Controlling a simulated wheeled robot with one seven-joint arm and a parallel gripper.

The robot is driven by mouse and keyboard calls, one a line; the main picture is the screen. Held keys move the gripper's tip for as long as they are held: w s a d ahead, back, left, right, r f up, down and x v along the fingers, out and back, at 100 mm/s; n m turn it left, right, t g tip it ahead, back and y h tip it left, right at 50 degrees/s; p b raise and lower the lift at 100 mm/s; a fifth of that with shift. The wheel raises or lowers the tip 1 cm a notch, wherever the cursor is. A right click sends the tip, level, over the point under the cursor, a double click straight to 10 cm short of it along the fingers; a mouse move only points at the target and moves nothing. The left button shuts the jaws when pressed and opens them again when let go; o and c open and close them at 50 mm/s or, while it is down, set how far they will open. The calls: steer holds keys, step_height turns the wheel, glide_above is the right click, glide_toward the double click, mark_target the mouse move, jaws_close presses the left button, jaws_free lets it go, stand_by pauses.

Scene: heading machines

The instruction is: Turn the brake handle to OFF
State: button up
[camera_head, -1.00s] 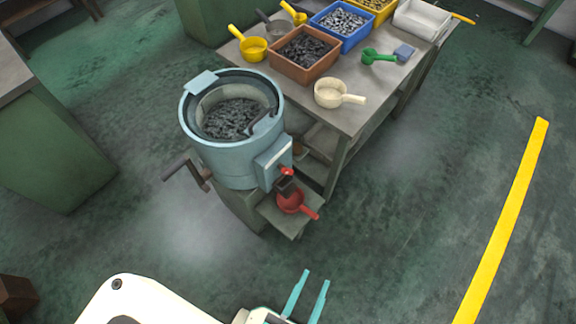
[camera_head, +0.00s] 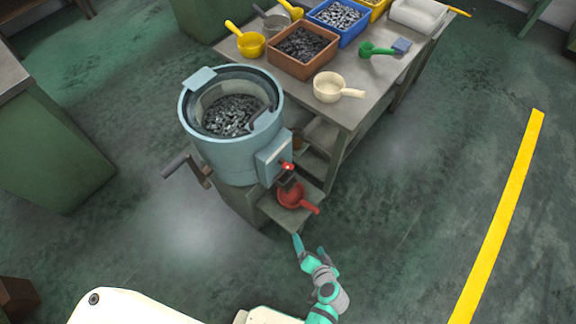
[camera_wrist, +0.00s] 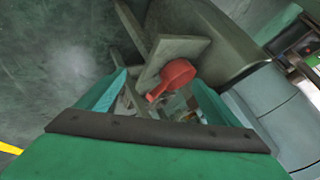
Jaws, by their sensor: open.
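A blue-grey round machine (camera_head: 232,145) holds dark metal pieces in its drum. A dark-gripped handle (camera_head: 178,166) sticks out on its left side. A small red-tipped lever (camera_head: 287,166) sits on the front box at its right; no OFF marking is readable and I cannot tell which is the brake handle. My gripper (camera_head: 309,246) is open and empty, below and in front of the machine's small shelf, apart from both handles. The wrist view shows its spread fingers (camera_wrist: 160,98) with the red scoop (camera_wrist: 177,72) beyond them.
The red scoop (camera_head: 291,195) rests on the small shelf (camera_head: 283,213) under the front box. A workbench (camera_head: 352,113) with bins and scoops stands behind on the right. A green cabinet (camera_head: 60,155) stands left. The floor right of the machine is clear up to the yellow line (camera_head: 500,215).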

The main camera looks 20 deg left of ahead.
steer(key=w+a+r+n+y, duration=0.1)
steer(key=w+a+r+y, duration=0.1)
steer(key=w, duration=0.3)
steer(key=w+a+r+y, duration=0.2)
steer(key=w+y, duration=0.1)
steer(key=w, duration=0.1)
steer(key=n+g+y, duration=0.2)
steer(key=n+y, duration=0.2)
steer(key=y, duration=0.2)
glide_toward(290, 168)
steer(key=a, duration=0.1)
steer(key=x, duration=1)
steer(key=shift+w+f, duration=0.1)
steer(key=shift+w, duration=0.2)
steer(key=c, duration=1)
